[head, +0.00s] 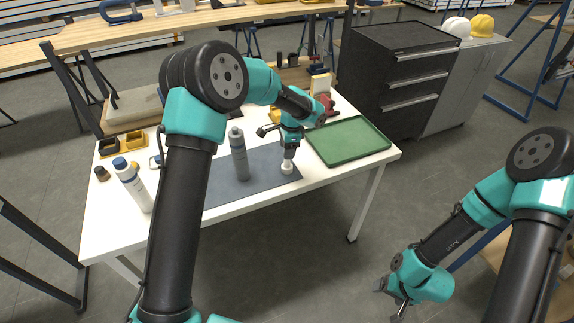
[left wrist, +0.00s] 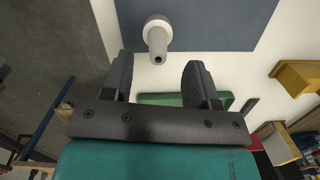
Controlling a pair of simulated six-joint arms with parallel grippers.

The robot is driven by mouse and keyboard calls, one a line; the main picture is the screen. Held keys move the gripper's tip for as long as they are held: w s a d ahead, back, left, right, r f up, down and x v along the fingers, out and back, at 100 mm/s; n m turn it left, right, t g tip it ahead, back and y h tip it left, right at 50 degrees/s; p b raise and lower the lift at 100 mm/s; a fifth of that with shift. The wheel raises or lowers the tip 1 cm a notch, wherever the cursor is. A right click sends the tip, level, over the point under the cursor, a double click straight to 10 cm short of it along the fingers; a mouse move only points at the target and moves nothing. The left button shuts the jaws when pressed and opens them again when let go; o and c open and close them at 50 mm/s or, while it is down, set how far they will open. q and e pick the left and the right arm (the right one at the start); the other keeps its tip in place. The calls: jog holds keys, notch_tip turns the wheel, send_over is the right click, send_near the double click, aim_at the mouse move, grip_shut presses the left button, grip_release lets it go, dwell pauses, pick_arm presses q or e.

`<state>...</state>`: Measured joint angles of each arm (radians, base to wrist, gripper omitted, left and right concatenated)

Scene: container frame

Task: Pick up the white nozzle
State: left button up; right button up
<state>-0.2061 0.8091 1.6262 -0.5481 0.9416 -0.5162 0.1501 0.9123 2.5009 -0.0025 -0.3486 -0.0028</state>
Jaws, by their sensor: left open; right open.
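The white nozzle (head: 287,169) stands at the front edge of the grey-blue mat (head: 225,185) on the white table. In the left wrist view the nozzle (left wrist: 157,38) shows a round white collar and a narrower tip pointing toward the gripper. My left gripper (head: 289,154) hangs just above the nozzle in the head view. In the left wrist view my left gripper (left wrist: 160,80) is open, with nothing between its fingers, and the nozzle lies beyond the fingertips. My right gripper (head: 398,305) is open, low at the right, away from the table.
A grey bottle (head: 239,155) stands on the mat left of the nozzle. A green tray (head: 346,140) lies to the right. The table front right of the nozzle is clear.

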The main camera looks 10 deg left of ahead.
aim_at(287, 163)
pick_arm(q)
jog(key=shift+f, duration=0.35)
jog(key=shift+s+a+f, duration=0.15)
jog(key=shift+f, duration=2.5)
jog(key=c, duration=1)
jog(key=shift+r, duration=0.15)
